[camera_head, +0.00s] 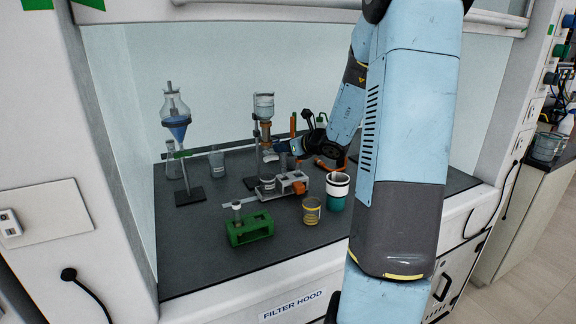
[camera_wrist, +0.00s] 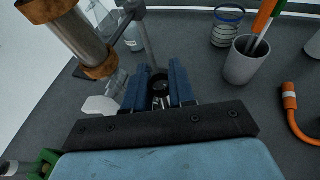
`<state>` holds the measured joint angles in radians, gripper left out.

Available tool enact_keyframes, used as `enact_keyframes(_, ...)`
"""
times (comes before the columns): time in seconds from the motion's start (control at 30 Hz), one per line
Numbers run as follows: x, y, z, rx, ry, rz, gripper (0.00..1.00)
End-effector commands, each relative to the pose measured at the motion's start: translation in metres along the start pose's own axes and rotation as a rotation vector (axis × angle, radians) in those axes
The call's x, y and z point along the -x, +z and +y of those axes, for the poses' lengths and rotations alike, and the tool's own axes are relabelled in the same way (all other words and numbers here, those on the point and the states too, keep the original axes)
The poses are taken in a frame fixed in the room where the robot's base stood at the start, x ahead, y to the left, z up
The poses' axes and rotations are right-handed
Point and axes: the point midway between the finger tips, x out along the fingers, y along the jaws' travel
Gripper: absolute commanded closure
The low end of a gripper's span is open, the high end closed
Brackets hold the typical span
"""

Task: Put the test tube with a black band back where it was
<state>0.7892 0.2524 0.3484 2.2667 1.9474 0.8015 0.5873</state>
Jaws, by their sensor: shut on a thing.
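My gripper (camera_head: 283,147) is over the hood bench, beside the filter stand at the middle. In the wrist view its blue fingers (camera_wrist: 160,90) are closed around a dark, round-topped thing (camera_wrist: 160,82), seen from above. It looks like the test tube, with a black upper part. In the head view a small grey part shows just below the fingers; its band cannot be made out. A green rack (camera_head: 250,229) stands at the front left of the bench with another tube (camera_head: 237,212) with a white band upright in it. The rack's corner shows in the wrist view (camera_wrist: 42,162).
The filter stand's metal column (camera_wrist: 78,38) with copper bands is close left of my gripper. A grey cup (camera_wrist: 243,66) with coloured sticks and an orange hose (camera_wrist: 292,112) are to the right. A yellow-banded beaker (camera_head: 311,211) and a white-green cup (camera_head: 338,203) stand right of the rack.

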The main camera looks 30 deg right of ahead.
Motion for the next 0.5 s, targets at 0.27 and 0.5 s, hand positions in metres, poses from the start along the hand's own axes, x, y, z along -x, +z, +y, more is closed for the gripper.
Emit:
enact_keyframes(0.27,-0.009,-0.028,0.0,-0.005,0.0,0.002,1.0)
enact_keyframes(0.5,-0.017,-0.048,0.0,-0.001,0.0,0.0,1.0)
